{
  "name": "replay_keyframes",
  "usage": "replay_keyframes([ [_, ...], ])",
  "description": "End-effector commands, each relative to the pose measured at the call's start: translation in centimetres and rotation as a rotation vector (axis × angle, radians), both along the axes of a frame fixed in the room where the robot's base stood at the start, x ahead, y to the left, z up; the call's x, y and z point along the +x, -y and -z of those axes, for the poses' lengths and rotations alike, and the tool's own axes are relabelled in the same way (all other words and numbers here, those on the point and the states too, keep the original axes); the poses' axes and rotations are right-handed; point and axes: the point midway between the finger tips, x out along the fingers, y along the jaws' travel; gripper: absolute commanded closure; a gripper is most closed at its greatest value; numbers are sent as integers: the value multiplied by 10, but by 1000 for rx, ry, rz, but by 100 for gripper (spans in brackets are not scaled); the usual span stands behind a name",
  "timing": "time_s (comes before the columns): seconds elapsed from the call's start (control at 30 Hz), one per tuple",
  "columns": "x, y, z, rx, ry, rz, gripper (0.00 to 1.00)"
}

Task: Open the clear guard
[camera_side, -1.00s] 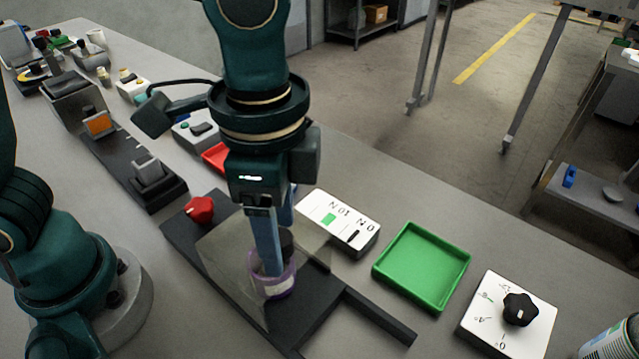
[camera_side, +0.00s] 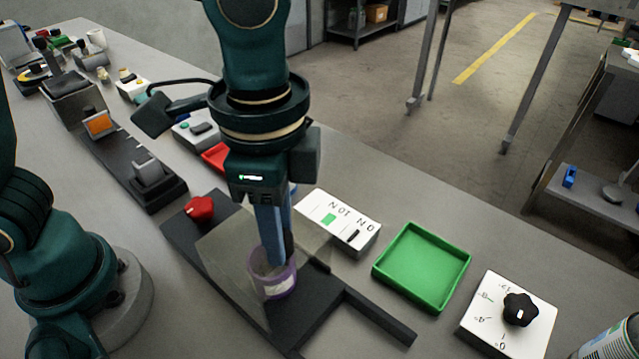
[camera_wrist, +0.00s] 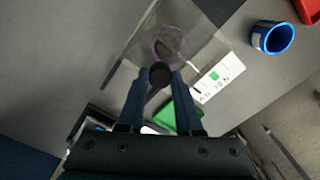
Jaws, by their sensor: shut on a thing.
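The clear guard (camera_side: 222,262) is a see-through box standing on a dark base plate. It also shows in the wrist view (camera_wrist: 205,45). A purple-rimmed reel (camera_side: 280,284) is seen through it. A round black knob (camera_wrist: 160,75) lies between my blue fingers in the wrist view. My gripper (camera_side: 276,258) points down at the guard, and its fingers are shut on the knob. In the wrist view the gripper (camera_wrist: 160,78) has one finger on each side of the knob. In the side view the fingers cover most of the knob.
A red knob (camera_side: 200,208) is on the plate's far left corner. A white panel (camera_side: 338,222) stands behind the guard, with a green tray (camera_side: 461,262) to its right. A dark rail (camera_side: 380,318) runs out to the right. A dial box (camera_side: 512,335) is at front right.

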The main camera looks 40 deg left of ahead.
Motion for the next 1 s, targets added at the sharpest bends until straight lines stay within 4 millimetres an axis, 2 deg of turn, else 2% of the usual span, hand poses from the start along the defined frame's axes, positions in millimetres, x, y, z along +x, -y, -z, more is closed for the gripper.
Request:
replay_keyframes([
  [0.77,0,1,-1,-3,1,0,100],
  [0.87,1,9,-1,-3,2,4,100],
  [1.0,1,31,-1,-4,3,6,100],
])
